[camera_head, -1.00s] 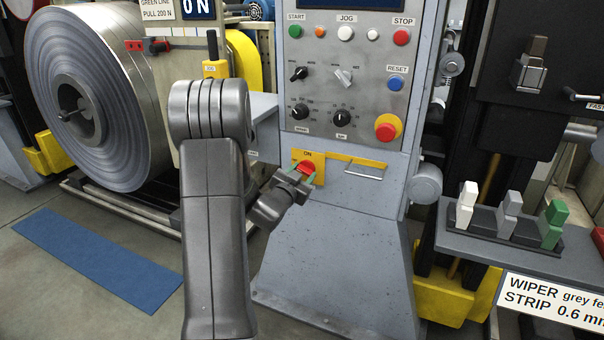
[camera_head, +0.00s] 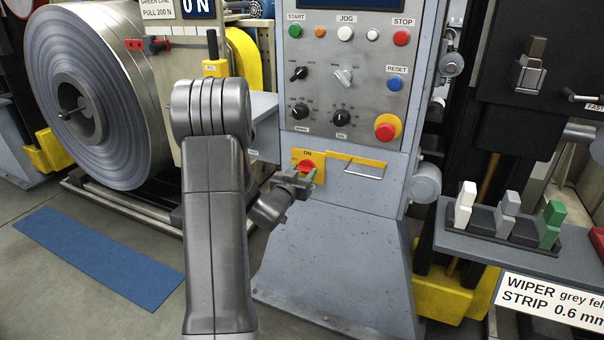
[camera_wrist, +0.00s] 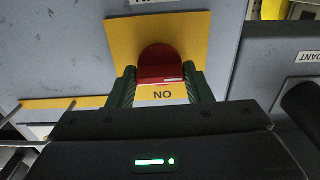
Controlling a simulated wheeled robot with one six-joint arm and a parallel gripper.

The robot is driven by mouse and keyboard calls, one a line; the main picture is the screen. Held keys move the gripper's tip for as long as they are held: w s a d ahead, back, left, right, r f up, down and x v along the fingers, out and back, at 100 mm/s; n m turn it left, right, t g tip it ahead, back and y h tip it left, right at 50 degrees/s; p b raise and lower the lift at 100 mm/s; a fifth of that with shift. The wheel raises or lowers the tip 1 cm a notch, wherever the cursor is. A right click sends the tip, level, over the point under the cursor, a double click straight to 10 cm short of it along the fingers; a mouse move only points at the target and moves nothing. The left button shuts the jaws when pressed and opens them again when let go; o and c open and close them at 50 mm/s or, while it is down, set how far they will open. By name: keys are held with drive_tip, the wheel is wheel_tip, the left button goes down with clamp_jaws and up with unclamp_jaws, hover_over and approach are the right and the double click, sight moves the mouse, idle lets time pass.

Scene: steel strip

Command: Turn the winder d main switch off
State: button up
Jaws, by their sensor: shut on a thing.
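The main switch is a red rotary handle (camera_head: 305,166) on a yellow plate (camera_head: 319,158), low on the grey control cabinet. ON appears upside down between the fingers there. A name label at the top edge is cut off.
A yellow strip with a metal handle (camera_head: 364,170) is right of the switch. A red emergency stop (camera_head: 385,131) and other buttons sit above. A shelf (camera_head: 470,244) with coloured blocks is at right. A large steel coil (camera_head: 125,120) stands at left.

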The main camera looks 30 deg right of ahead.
drive_tip(key=o, duration=1)
drive_tip(key=shift+a, duration=0.1)
drive_tip(key=p+v, duration=0.1)
drive_tip(key=v, duration=1.2)
drive_tip(key=shift+s+a, duration=0.15)
drive_tip(key=shift+s, duration=0.15)
drive_tip(key=shift+w, duration=0.1)
drive_tip(key=b+x, duration=0.1)
drive_tip(key=x, duration=1.2)
drive_tip(key=shift+w+d, duration=0.25)
drive_tip(key=shift+d, duration=0.05)
